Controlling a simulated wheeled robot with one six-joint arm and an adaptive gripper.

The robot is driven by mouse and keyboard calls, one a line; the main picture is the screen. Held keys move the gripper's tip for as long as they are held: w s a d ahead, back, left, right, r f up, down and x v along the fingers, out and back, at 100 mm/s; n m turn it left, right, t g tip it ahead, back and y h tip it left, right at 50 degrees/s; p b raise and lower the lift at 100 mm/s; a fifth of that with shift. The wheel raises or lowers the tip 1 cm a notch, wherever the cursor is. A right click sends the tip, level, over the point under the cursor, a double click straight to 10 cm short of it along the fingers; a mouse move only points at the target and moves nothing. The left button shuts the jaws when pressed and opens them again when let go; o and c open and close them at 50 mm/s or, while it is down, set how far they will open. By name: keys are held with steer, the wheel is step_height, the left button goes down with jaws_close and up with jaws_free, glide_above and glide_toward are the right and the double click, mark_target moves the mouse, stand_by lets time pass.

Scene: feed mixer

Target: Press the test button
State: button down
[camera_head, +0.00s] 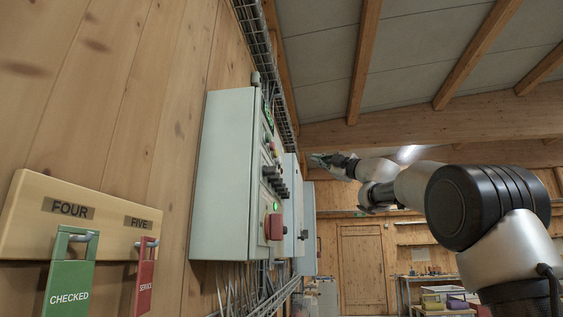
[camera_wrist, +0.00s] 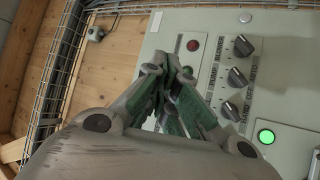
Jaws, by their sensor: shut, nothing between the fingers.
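A pale grey control cabinet (camera_head: 222,175) hangs on the wooden wall, its front seen at a steep slant in the head view. No label reading "test" is legible, so I cannot tell which control is the test button. In the wrist view the front has a red round lamp or button (camera_wrist: 193,45), several black knobs (camera_wrist: 236,77) and a lit green round (camera_wrist: 266,136). My gripper (camera_head: 314,156) is shut and empty, held out in front of the cabinet. In the wrist view its fingertips (camera_wrist: 172,62) hide part of the panel left of the knobs. Contact cannot be told.
A red switch (camera_head: 274,226) on yellow sits low on the cabinet front. More cabinets (camera_head: 308,228) stand beyond. A wire cable tray (camera_wrist: 67,75) runs along the cabinet's edge. A tag board (camera_head: 105,220) with green and red tags is at the left. Space right of the cabinet looks open.

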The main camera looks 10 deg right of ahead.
mark_target(279, 160)
steer(key=shift+a, duration=0.1)
steer(key=w+a, duration=0.2)
steer(key=a, duration=0.6)
steer(key=shift+w, duration=0.35)
steer(key=shift+a, duration=0.2)
stand_by(1.0)
steer(key=shift+w+a, duration=0.15)
steer(key=shift+a, duration=0.2)
steer(key=shift+w+a, duration=0.1)
steer(key=shift+a, duration=0.35)
stand_by(0.6)
steer(key=shift+d, duration=0.1)
steer(key=shift+s+d, duration=0.25)
steer(key=shift+d, duration=0.5)
